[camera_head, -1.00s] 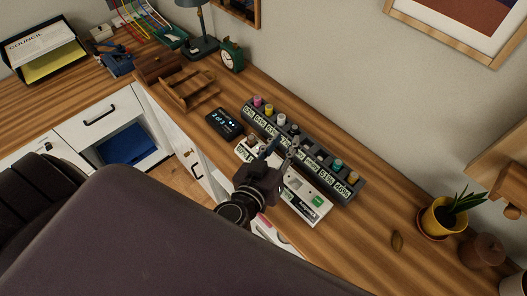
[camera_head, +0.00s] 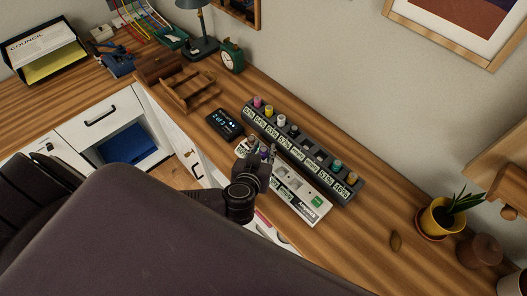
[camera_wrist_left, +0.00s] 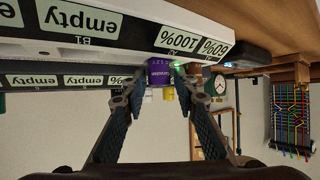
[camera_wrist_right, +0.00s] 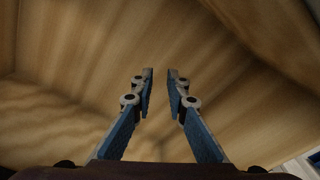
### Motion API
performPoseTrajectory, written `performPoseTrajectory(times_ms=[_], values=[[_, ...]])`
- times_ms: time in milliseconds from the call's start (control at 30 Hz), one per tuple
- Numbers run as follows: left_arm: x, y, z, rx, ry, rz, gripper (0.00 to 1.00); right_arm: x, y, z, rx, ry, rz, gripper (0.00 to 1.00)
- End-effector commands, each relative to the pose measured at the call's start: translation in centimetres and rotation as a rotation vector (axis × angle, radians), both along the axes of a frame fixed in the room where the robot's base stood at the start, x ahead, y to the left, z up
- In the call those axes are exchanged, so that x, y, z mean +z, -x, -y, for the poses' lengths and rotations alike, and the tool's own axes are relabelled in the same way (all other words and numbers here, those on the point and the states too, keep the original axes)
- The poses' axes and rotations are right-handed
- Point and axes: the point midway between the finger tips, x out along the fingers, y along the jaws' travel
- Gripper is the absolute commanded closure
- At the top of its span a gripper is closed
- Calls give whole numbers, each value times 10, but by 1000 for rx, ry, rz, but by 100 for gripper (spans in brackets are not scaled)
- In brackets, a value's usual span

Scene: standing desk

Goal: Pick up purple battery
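The purple battery (camera_wrist_left: 159,73) stands in a slot of the white charger (camera_wrist_left: 130,38), by the 100% label, in the upside-down left wrist view. In the head view it is a small purple spot (camera_head: 264,153) at the far left end of the charger (camera_head: 308,207), partly hidden by my gripper. My left gripper (camera_wrist_left: 160,84) is open, its fingertips on either side of the battery, with small gaps showing. It also shows in the head view (camera_head: 261,156). My right gripper (camera_wrist_right: 160,72) is open and empty, facing a blurred wooden surface; it is not in the head view.
A dark rack (camera_head: 312,153) with coloured batteries and percent labels stands close behind the charger. A black display device (camera_head: 225,123) lies left of the charger. A wooden organizer (camera_head: 188,90) and a green clock (camera_head: 231,56) stand farther left.

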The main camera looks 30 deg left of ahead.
Motion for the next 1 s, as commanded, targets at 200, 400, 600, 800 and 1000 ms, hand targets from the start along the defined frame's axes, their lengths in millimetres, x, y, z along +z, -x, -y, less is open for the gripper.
performPoseTrajectory(times_ms=[200, 400, 600, 800, 1000], values=[[-1, -2, 0, 0, 1, 0, 73, 0, 0, 1, 0, 1, 0, 86], [-1, -2, 0, 0, 1, 0, 89, 0, 0, 1, 0, 1, 0, 86], [-1, -2, 0, 0, 1, 1, 100, 0, 0, 1, 0, 1, -1, 86], [-1, -2, 0, 0, 1, 1, 100, 0, 0, 1, 0, 1, -1, 86], [11, -3, 0, -1, 2, 4, 100, 1, 0, 1, 0, 1, -1, 86]])
